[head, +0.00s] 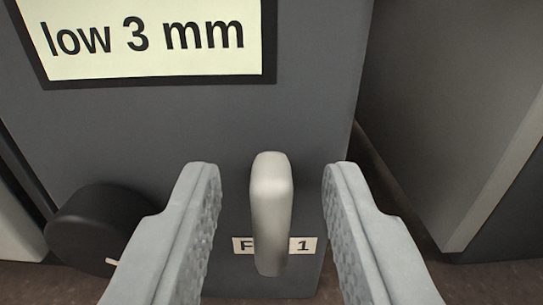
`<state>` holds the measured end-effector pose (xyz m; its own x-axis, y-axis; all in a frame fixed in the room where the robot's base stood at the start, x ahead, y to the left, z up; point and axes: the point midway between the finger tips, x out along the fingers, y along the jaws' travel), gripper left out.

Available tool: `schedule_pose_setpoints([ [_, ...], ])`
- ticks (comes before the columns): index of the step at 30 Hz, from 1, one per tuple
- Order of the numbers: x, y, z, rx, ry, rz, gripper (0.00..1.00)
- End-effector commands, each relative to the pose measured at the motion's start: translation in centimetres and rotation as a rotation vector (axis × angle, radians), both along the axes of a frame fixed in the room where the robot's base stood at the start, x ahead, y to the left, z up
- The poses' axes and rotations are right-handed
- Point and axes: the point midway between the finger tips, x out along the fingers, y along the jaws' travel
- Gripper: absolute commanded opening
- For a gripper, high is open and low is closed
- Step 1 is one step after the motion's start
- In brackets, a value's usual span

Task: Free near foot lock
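A pale grey upright handle (271,200) stands out from the front of a dark grey cabinet (240,120) in the head view. A small white label (302,245) sits behind its lower part; an "F" and a "1" show, and the middle is hidden by the handle. My gripper (272,180) is open, with one finger on each side of the handle. A visible gap separates the handle from each finger. Whether this handle is the near foot lock cannot be told from the label.
A black round knob (103,228) with a white mark is at the lower left, close to my left finger. A yellowish sign (150,38) above reads "low 3 mm". A dark gap and a grey panel (440,110) lie to the right. Brown floor shows at the bottom.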

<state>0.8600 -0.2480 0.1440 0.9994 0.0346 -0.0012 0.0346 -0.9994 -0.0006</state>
Motion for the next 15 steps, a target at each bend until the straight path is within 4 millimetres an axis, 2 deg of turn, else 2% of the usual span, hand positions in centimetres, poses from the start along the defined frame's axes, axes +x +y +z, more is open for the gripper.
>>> schedule_pose_setpoints([
  [9, -0.10, -0.01, 0.01, 0.000, 0.000, 0.000, 0.32],
  [14, -0.09, -0.01, 0.01, 0.000, 0.000, 0.000, 0.00],
  [15, -0.09, -0.01, 0.01, 0.000, 0.000, 0.000, 0.00],
])
